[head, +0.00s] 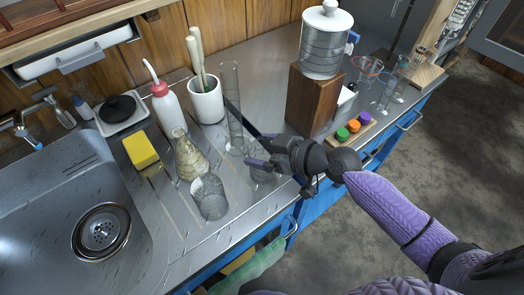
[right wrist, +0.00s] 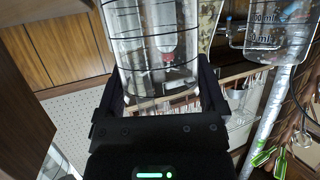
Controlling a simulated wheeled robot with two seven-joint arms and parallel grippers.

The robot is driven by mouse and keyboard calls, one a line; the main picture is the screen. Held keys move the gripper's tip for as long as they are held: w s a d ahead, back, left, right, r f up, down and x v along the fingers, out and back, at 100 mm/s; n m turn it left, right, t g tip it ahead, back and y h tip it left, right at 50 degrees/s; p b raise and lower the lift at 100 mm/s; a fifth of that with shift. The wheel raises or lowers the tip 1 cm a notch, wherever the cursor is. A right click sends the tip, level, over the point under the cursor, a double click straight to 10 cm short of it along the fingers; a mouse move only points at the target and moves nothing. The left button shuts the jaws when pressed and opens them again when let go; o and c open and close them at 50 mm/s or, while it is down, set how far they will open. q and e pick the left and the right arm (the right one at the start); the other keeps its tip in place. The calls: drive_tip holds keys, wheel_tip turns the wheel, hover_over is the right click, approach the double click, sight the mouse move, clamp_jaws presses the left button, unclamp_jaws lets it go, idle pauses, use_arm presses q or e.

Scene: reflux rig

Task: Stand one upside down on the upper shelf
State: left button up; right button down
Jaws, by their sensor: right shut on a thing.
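My right gripper (head: 250,142) is shut on a clear glass vessel (right wrist: 160,75) with dark ring lines. Its low, see-through outline (head: 263,174) shows under the fingers in the head view, above the steel counter. Which end of it is up cannot be told, and any gap beneath it is unclear. Another clear beaker (head: 210,200) stands on the drainer to the left; it also shows in the right wrist view (right wrist: 278,35). A wooden shelf edge (head: 75,37) runs along the wall at upper left. My left gripper is out of view.
A tall glass cylinder (head: 231,85) stands close by the right gripper. A flask (head: 189,158), wash bottle (head: 166,106), white pot (head: 206,104) and yellow sponge (head: 141,150) stand to the left, near the sink (head: 45,215). A wooden block (head: 309,103) bears a ringed container.

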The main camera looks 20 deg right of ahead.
unclamp_jaws()
drive_tip(key=shift+r, duration=0.25)
drive_tip(key=v, duration=1.2)
drive_tip(key=s+d+f+m+g+h, duration=0.1)
drive_tip(key=s+d+f+m+h, duration=0.2)
drive_tip(key=f, duration=0.5)
drive_tip(key=s+d+f+m+g+h, duration=0.1)
drive_tip(key=s+d+f+h, duration=0.1)
drive_tip(key=d+f, duration=0.35)
drive_tip(key=s+d+f+m+g+h, duration=0.1)
drive_tip(key=s+d+f+m+h, duration=0.15)
drive_tip(key=f, duration=0.75)
drive_tip(key=s+a+f+g, duration=0.2)
drive_tip(key=s+f, duration=0.2)
drive_tip(key=s, duration=0.5)
drive_tip(key=s+a+f+g+h, duration=0.1)
drive_tip(key=s+a+f+g, duration=0.2)
drive_tip(key=s+f, duration=0.2)
drive_tip(key=s+a+f+g+h, duration=0.1)
drive_tip(key=s+f, duration=0.4)
drive_tip(key=s, duration=0.7)
drive_tip(key=a+g, duration=0.1)
drive_tip(key=a, duration=0.1)
drive_tip(key=shift+s+a+n+g, duration=0.25)
drive_tip(key=shift+s+n+g, duration=0.1)
drive_tip(key=shift+g, duration=0.05)
